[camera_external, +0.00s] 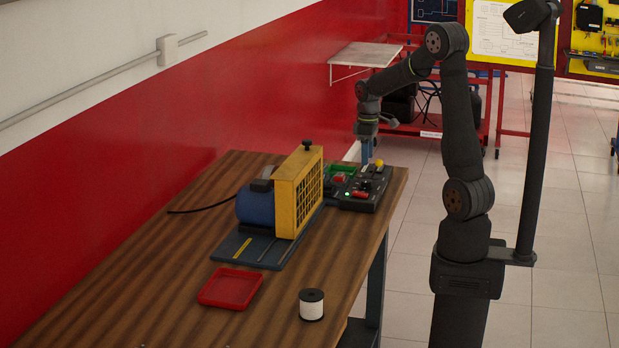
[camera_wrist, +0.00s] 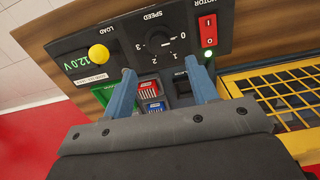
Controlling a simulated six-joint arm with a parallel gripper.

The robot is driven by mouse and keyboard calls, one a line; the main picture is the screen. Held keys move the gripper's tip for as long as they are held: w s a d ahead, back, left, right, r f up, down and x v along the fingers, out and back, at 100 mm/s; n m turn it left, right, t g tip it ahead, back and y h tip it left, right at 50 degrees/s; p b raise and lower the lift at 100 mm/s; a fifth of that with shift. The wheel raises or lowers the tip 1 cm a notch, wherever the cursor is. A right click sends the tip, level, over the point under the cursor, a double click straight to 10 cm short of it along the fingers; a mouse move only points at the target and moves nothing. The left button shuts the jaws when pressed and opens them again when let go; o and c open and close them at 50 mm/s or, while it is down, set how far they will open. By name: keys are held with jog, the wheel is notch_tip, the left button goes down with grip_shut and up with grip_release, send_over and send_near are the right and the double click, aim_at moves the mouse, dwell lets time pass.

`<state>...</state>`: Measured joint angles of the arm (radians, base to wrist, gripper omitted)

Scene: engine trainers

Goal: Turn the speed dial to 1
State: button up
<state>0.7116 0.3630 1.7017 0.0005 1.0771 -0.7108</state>
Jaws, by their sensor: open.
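The control panel (camera_wrist: 128,30) is a black box that fills the top of the wrist view, its labels upside down. Its speed dial (camera_wrist: 159,41) is a black round knob near the middle, with a 0 legible at its right. I cannot tell for sure where its pointer stands. My gripper (camera_wrist: 160,76) is open and empty, its two blue fingers apart. The fingertips lie below the dial in the picture, apart from it. In the external view, the panel (camera_external: 374,195) stands at the table's far right, with my gripper (camera_external: 366,158) above its back edge.
The panel also has a yellow load knob (camera_wrist: 98,53), a red motor switch (camera_wrist: 207,28) and a lit green lamp (camera_wrist: 208,53). A green tray (camera_external: 334,167) lies beside the panel. A yellow guard (camera_external: 298,190) stands left of it. A red tray (camera_external: 229,288) and spool (camera_external: 311,304) are nearer.

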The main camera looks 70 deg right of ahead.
aim_at(366, 181)
notch_tip(366, 181, down, 8)
jog(key=shift+f, duration=0.2)
jog(key=c, duration=1)
